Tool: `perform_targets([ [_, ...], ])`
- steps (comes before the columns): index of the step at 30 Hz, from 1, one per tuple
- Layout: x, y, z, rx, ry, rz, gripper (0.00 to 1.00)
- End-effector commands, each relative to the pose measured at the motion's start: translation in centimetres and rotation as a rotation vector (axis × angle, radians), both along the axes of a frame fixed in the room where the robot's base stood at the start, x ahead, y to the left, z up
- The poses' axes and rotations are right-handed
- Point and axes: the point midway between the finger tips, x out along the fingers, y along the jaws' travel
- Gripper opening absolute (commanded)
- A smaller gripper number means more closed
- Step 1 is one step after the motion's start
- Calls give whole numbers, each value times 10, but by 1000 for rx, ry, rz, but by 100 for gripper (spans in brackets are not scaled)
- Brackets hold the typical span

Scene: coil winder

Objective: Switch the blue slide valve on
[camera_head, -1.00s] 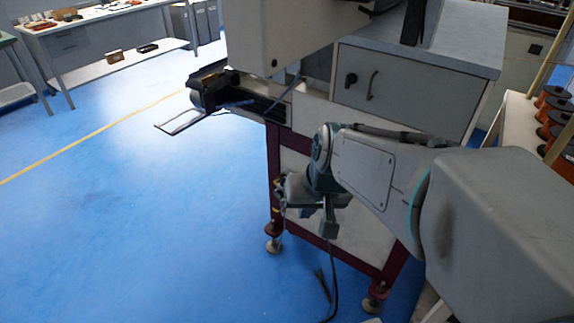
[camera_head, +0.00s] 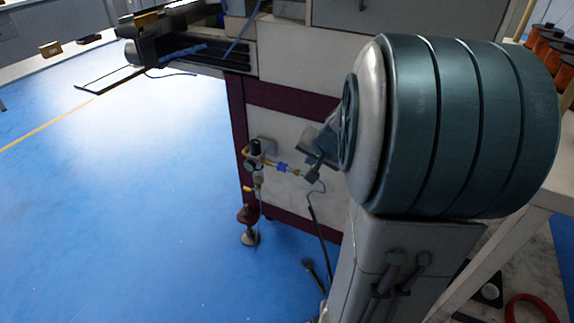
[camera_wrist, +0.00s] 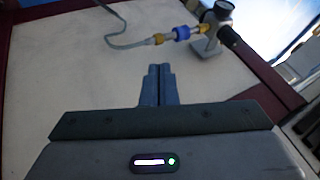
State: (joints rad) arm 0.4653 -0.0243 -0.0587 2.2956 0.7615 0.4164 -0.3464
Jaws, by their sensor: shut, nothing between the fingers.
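The blue slide valve (camera_head: 283,168) is a small blue sleeve between brass fittings, set in the air line beside a regulator with a black knob. It also shows in the wrist view (camera_wrist: 181,33), at the upper middle, with a brass fitting on each side. My gripper (camera_wrist: 160,68) is shut and empty, its two fingers together, pointing toward the pale panel. The fingertips are apart from the valve, which lies beyond them and slightly right in the wrist view. In the head view my gripper (camera_head: 312,172) is partly hidden behind my arm, just right of the valve.
The regulator (camera_head: 255,155) stands on a bracket (camera_head: 265,147) at the machine's left leg; it also shows in the wrist view (camera_wrist: 222,14). A grey hose (camera_wrist: 122,38) runs from the valve's left fitting in that view. The blue floor (camera_head: 130,200) on the left is clear.

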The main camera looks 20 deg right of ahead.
Motion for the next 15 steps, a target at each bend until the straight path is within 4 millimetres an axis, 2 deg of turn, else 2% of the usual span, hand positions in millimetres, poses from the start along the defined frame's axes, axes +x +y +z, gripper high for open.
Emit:
perform_targets([
  [7, 11, -16, -29, 2, 1, -34, 0],
  [15, 45, -19, -77, 1, 2, -38, 0],
])
